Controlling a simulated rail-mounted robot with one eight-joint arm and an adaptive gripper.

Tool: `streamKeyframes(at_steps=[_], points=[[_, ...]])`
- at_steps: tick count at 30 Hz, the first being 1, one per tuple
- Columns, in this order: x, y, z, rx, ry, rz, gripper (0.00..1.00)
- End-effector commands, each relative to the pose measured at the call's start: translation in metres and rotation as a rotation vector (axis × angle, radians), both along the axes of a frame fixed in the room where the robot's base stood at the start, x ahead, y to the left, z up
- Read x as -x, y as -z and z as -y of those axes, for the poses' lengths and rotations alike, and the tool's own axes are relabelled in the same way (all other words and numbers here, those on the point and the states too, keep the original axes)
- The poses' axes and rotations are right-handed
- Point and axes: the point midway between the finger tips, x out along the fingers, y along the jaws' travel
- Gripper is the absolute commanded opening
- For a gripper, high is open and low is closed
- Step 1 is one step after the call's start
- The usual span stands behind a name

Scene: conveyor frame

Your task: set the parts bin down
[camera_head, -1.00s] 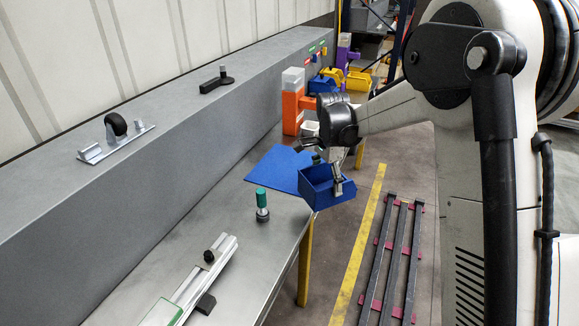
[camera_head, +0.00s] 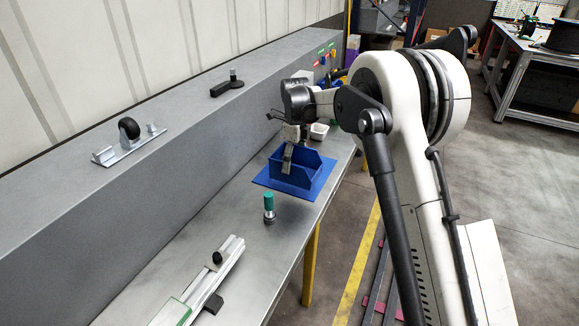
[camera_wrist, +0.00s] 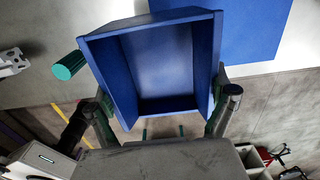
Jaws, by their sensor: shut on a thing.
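The blue parts bin (camera_head: 310,172) is over the blue mat (camera_head: 311,195) in the head view, its open top upward. My gripper (camera_head: 288,157) is above it, shut on the bin. In the wrist view the bin (camera_wrist: 163,62) fills the middle, with the fingers of my gripper (camera_wrist: 162,103) on either side of it. The bin is empty as far as its inside shows. The mat also shows beyond the bin in the wrist view (camera_wrist: 253,28). I cannot tell whether the bin touches the mat.
A green-capped part (camera_head: 268,206) stands on the metal table near the mat's front. A rail fixture (camera_head: 218,270) lies at the near end. A small white container (camera_head: 319,131) is behind the mat. The grey ledge (camera_head: 175,170) runs along the left; the table edge is at right.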

Motion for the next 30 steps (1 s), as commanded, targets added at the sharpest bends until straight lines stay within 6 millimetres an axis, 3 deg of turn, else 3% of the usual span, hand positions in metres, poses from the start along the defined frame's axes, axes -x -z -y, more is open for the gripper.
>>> streamKeyframes(at_steps=[18,26,30], points=[[-0.071,0.045,-0.026,0.000,-0.001,0.000,0.62],[-0.078,0.052,-0.029,0.000,-0.001,0.000,0.62],[-0.078,0.066,-0.029,0.000,-0.001,0.000,0.62]])
